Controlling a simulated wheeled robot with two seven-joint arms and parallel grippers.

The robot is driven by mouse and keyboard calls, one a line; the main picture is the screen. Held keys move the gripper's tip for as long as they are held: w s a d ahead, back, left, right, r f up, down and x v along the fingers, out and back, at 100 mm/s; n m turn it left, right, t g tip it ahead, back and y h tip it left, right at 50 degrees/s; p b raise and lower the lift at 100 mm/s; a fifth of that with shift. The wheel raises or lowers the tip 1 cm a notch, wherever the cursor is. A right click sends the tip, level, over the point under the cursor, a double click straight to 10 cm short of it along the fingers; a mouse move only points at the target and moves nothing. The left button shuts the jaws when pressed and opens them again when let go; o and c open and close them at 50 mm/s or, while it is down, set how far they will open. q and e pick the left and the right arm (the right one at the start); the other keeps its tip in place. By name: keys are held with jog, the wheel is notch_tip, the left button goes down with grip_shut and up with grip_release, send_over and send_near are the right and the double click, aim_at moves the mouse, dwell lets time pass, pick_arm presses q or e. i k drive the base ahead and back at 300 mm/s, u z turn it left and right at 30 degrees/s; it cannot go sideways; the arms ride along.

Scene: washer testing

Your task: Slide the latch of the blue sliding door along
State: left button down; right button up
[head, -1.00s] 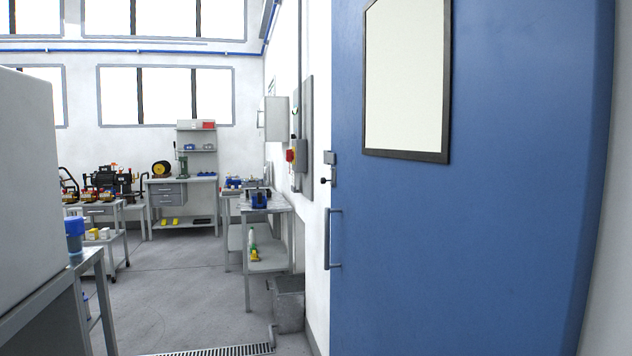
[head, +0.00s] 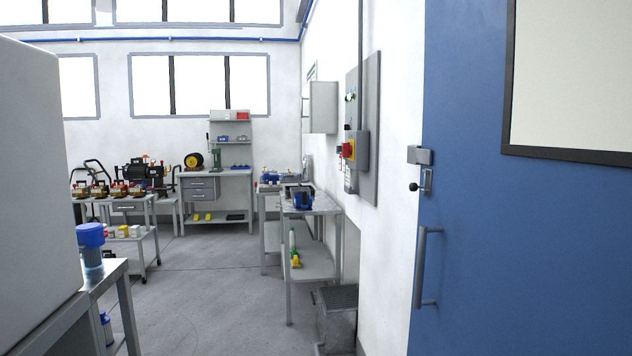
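The blue sliding door (head: 470,230) fills the right side of the head view, with a framed pale window panel (head: 572,75) in its upper part. The latch (head: 424,182) sits at the door's left edge, with a dark round knob on its left side. A small grey box-like fitting (head: 420,155) is just above it. A grey vertical pull handle (head: 422,268) is below the latch. Neither of my grippers is in the picture, and nothing touches the latch.
A large pale box-shaped body (head: 35,180) stands at the left, next to a table (head: 60,328) with a blue-capped container (head: 91,240). A control panel with a red switch (head: 348,151) is on the wall left of the door. A metal bin (head: 338,320) stands below. The middle floor is clear.

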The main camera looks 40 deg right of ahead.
aim_at(413, 187)
jog(key=z, duration=0.4)
jog(key=i, duration=1.35)
jog(key=z, duration=1)
